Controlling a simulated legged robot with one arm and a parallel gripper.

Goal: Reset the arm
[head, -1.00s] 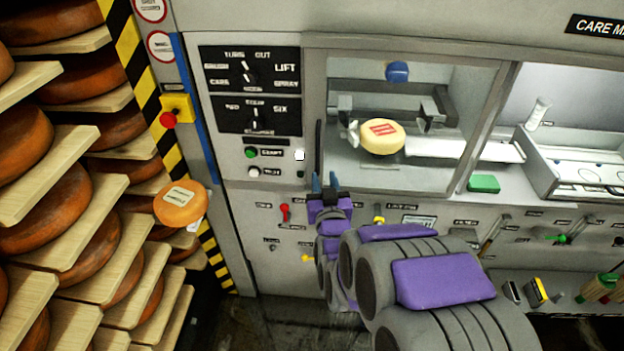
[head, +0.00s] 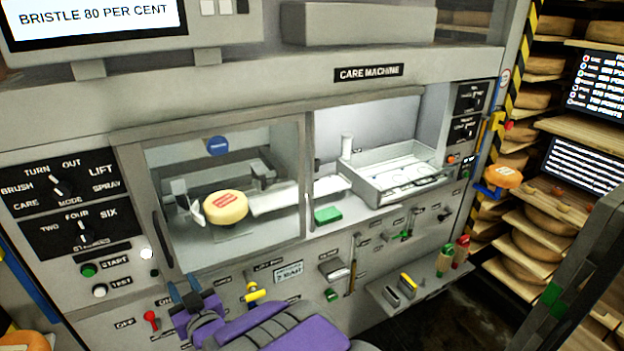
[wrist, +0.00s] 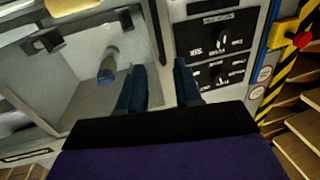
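My gripper (head: 184,290) is at the lower left in the head view, in front of the care machine (head: 400,72) and below its left window. Its two blue fingers stand apart in the wrist view (wrist: 158,82), with nothing between them. My purple and grey arm reaches to it from the bottom edge. A pale yellow cheese wheel (head: 226,208) with a red label sits inside the machine behind the left window, apart from my gripper.
A control panel (head: 68,200) with dials and buttons is at the left. A red lever (head: 151,318) and a yellow-handled lever (head: 253,291) are close to my gripper. Shelves of cheese wheels (head: 540,250) stand at the right. A screen (head: 90,18) is at the upper left.

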